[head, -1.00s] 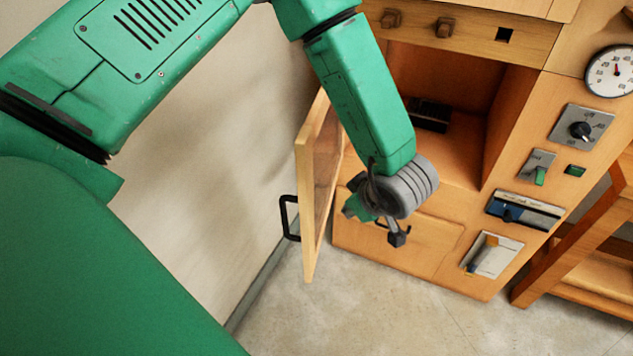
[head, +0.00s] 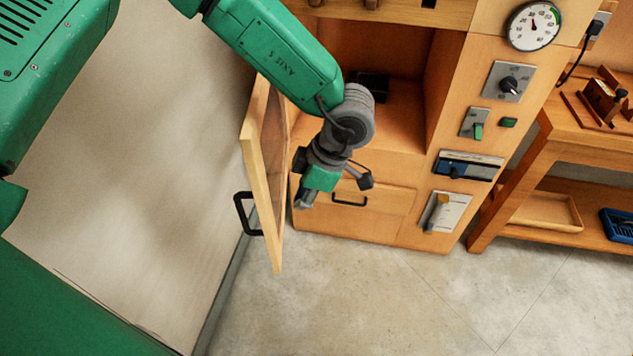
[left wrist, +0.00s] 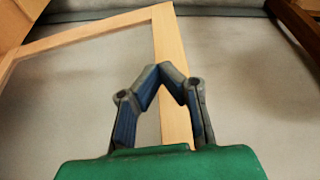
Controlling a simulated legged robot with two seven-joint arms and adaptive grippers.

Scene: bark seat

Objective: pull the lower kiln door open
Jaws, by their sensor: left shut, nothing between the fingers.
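The wood-framed kiln door (head: 262,170) stands wide open at the kiln's left side, seen nearly edge-on. Its black handle (head: 248,213) is on its left face, near the pale wall. In the left wrist view, a pale wooden frame (left wrist: 176,120) runs behind the fingers. My left gripper (head: 336,190) is to the right of the open door, on its inner side, in front of the lower kiln front. In the left wrist view its fingertips (left wrist: 168,72) meet, with nothing between them. The gripper is clear of the door handle. My right gripper is not in view.
The kiln cavity (head: 395,100) is open behind my left arm. Below it is a wooden front panel with a black handle (head: 349,200). Controls and a dial (head: 535,25) line the right side. A wooden bench (head: 550,150) stands at right. The floor in front is clear.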

